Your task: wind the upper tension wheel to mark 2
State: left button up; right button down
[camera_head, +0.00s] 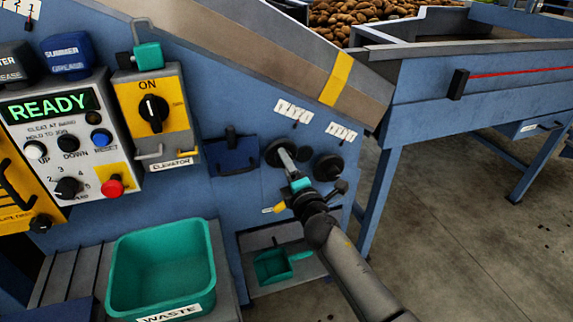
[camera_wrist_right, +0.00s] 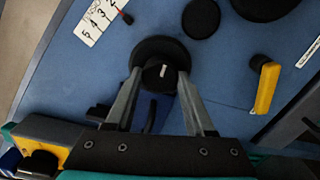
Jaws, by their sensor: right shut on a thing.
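Two black tension wheels sit on the blue panel in the head view: a left one (camera_head: 273,153), slightly higher in the picture, and a right one (camera_head: 328,168). My right gripper (camera_head: 286,157) is shut on the left wheel. In the right wrist view its fingers (camera_wrist_right: 159,78) stand on both sides of the hub of the gripped wheel (camera_wrist_right: 150,48). A white number card (camera_wrist_right: 98,20) there shows 5, 4, 3 and 2, with a red-tipped pointer (camera_wrist_right: 126,18) beside its low-number end. The exact reading cannot be told. My left gripper is not in view.
A yellow handle (camera_wrist_right: 267,87) stands out from the panel near the right gripper. A green waste bin (camera_head: 160,270) is below left. The control box (camera_head: 65,140) reads READY. A yellow switch plate (camera_head: 172,95) is left of the wheels. Open floor (camera_head: 460,220) lies at right.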

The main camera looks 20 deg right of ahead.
jog(key=shift+c, duration=1.3)
grip_release()
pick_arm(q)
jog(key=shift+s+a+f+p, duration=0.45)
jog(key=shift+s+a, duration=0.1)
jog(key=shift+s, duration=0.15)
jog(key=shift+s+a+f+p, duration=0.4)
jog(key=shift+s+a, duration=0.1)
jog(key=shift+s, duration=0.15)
pick_arm(e)
jog(key=s, duration=1.5)
jog(key=shift+s+d, duration=0.15)
jog(key=shift+d, duration=0.15)
